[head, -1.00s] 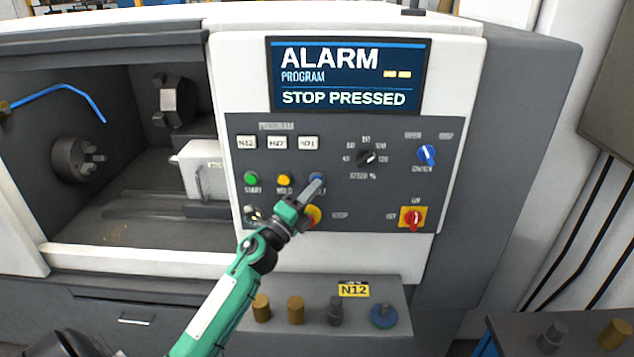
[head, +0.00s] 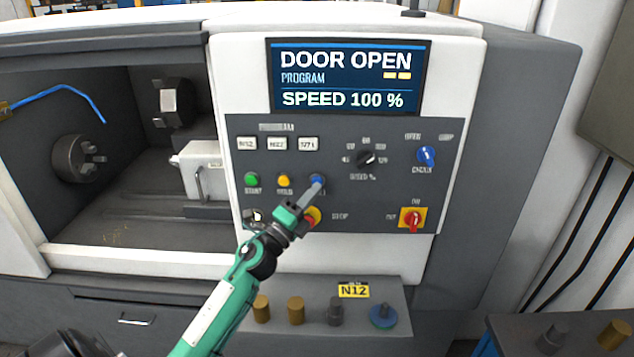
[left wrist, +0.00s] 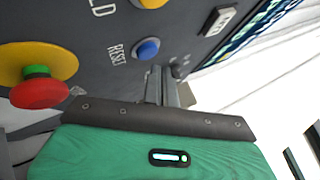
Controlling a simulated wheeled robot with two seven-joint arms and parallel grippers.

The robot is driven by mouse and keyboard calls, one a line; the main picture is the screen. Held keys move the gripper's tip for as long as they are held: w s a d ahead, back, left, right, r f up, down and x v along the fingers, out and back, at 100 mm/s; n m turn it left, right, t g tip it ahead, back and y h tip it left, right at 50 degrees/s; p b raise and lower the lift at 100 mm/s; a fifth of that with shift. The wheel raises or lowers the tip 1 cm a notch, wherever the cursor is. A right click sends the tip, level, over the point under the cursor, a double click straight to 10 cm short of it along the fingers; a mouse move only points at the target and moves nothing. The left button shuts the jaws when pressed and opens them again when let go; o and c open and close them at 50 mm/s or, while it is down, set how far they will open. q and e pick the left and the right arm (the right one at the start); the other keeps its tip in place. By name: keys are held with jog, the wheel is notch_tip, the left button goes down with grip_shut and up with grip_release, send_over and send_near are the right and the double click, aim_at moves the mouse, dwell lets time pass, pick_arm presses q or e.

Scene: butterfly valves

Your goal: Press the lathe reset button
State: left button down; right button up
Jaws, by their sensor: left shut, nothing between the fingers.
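The blue reset button (head: 317,179) is on the lathe's grey control panel, right of the yellow button. In the left wrist view the blue button (left wrist: 147,49) stands beside its RESET label. My left gripper (head: 314,189) is shut and empty, its fingertips just below the button in the head view. In the left wrist view the shut fingers (left wrist: 164,86) lie close beside the button, apart from it in the picture; I cannot tell the depth gap. The lathe screen (head: 347,77) reads DOOR OPEN, PROGRAM, SPEED 100 %. My right gripper is not in view.
A red stop button on a yellow base (left wrist: 38,90) is near the gripper, partly hidden by it in the head view. Green (head: 251,180) and yellow (head: 284,181) buttons are to the left. A red switch (head: 412,219) is to the right. A shelf with several parts juts out below.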

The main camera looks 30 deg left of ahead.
pick_arm(q)
jog(key=s+d, duration=0.1)
jog(key=s, duration=0.2)
jog(key=s+d, duration=0.1)
jog(key=shift+s+d+p, duration=0.15)
jog(key=shift+d+p, duration=0.15)
dwell(1.2)
dwell(0.4)
